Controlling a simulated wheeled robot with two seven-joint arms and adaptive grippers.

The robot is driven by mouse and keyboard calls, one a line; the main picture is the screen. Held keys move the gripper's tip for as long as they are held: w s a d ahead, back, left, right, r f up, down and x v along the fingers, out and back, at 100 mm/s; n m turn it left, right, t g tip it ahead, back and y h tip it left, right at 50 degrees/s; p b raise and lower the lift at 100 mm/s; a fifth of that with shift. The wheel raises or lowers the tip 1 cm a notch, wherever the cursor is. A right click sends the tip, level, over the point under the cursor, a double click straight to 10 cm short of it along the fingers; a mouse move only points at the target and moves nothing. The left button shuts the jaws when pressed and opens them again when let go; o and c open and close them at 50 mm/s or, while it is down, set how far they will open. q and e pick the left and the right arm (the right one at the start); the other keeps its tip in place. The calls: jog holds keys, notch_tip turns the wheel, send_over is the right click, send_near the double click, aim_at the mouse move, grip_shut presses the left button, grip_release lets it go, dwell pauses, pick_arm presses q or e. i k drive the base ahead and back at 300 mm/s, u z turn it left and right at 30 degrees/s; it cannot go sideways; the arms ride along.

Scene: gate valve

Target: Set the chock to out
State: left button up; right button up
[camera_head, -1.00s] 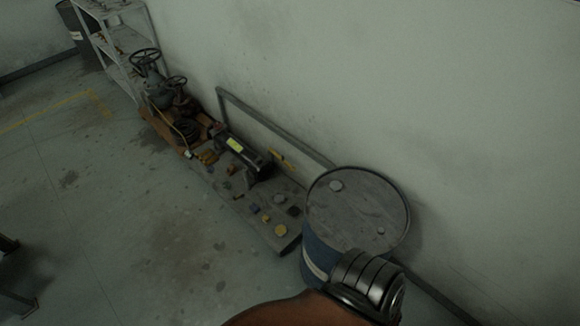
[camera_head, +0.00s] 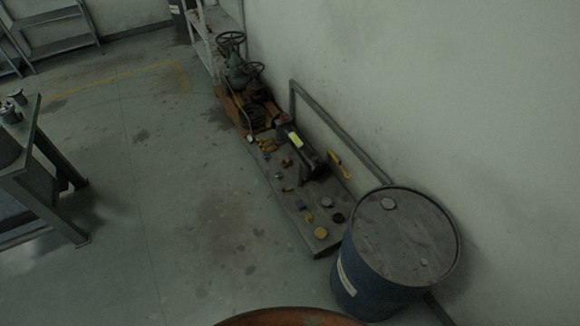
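I cannot make out the chock for certain. Several small yellow, orange and blue pieces lie on a low grey platform (camera_head: 297,213) along the wall, and one could be it. A round yellow piece (camera_head: 320,232) lies near the platform's near end. A dark cylindrical machine with a yellow-green label (camera_head: 296,140) stands on the platform. Valves with dark handwheels (camera_head: 231,38) stand on a wooden pallet (camera_head: 232,107) beyond it. Neither of my grippers shows in the head view.
A blue drum (camera_head: 362,277) stands at the lower right beside the platform. A grey rail (camera_head: 340,134) runs along the wall. A metal workbench (camera_head: 38,172) is at the left, with shelves (camera_head: 52,36) behind. The floor between bench and platform is open.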

aim_at(288, 162)
jog(key=u, duration=1.05)
jog(key=i, duration=5.95)
jog(key=z, duration=3.35)
